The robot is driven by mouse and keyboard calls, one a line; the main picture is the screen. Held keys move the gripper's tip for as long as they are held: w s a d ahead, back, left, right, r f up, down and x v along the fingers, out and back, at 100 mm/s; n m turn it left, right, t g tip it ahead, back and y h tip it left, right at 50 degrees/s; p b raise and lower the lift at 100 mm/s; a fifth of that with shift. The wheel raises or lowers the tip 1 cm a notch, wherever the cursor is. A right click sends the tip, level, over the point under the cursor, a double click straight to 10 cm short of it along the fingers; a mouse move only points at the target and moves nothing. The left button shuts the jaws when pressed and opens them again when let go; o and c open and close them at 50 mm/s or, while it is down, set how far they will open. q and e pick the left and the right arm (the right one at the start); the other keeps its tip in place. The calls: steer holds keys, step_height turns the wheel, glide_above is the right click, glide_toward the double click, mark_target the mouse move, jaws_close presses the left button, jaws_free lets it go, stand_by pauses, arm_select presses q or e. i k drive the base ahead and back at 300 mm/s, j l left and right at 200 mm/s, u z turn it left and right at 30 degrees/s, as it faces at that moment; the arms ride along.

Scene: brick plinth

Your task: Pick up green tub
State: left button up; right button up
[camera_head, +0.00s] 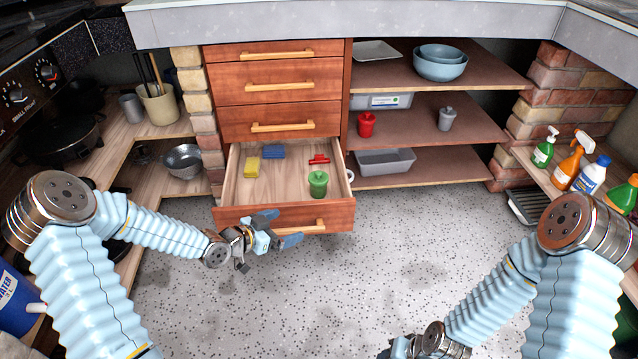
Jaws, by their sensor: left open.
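The green tub (318,184) is a small round lidded container with a knob on top. It stands upright at the front right of the open bottom drawer (262,212). My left gripper (284,228) is open and empty in front of the drawer, to the left of the tub and lower in the picture, close to the drawer front. I cannot tell whether it touches the drawer front. My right gripper (398,350) is at the bottom edge, far from the drawer, and mostly cut off.
The drawer also holds a yellow sponge (252,167), a blue cloth-like item (273,152) and a red clip (319,159). Shelves (430,165) with a red pot (366,123) stand to the right. Bottles (592,175) line the far right. The speckled floor (300,290) is clear.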

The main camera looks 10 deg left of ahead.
mark_target(318, 193)
steer(key=i, duration=0.95)
